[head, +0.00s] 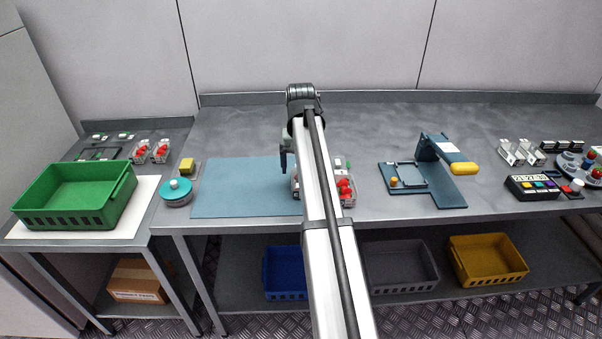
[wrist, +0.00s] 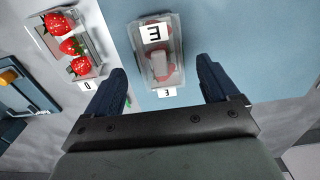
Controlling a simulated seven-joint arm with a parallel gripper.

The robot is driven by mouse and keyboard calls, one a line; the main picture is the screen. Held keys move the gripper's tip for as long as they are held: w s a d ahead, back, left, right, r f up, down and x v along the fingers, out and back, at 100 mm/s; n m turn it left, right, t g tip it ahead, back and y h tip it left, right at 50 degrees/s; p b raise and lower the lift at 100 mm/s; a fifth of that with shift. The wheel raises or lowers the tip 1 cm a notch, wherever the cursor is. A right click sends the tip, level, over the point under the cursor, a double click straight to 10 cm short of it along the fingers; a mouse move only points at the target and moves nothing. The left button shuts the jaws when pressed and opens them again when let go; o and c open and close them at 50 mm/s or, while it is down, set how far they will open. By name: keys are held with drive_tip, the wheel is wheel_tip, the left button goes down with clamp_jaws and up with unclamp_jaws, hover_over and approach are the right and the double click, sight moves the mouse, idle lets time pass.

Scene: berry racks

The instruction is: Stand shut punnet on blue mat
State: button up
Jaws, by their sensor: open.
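A shut clear punnet (wrist: 174,70) with a white label marked E on its lid sits on the blue mat (wrist: 240,40) in the wrist view, with blurred red berries inside. My gripper (wrist: 160,66) is open, one finger on either side of the punnet's near end, with gaps on both sides. In the head view, the mat (head: 240,190) lies left of my arm, and my arm hides its right edge and most of the punnet (head: 296,185). My gripper (head: 285,160) is partly hidden there.
An open punnet with strawberries (wrist: 87,62) stands beside the mat, close to one finger. In the head view, a teal round device (head: 175,195) and a yellow block (head: 187,166) stand left of the mat, and a blue press-like stand (head: 445,185) to the right. Most of the mat is clear.

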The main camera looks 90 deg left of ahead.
wheel_tip(320, 180, up, 8)
idle(0.4)
drive_tip(key=shift+r, duration=0.1)
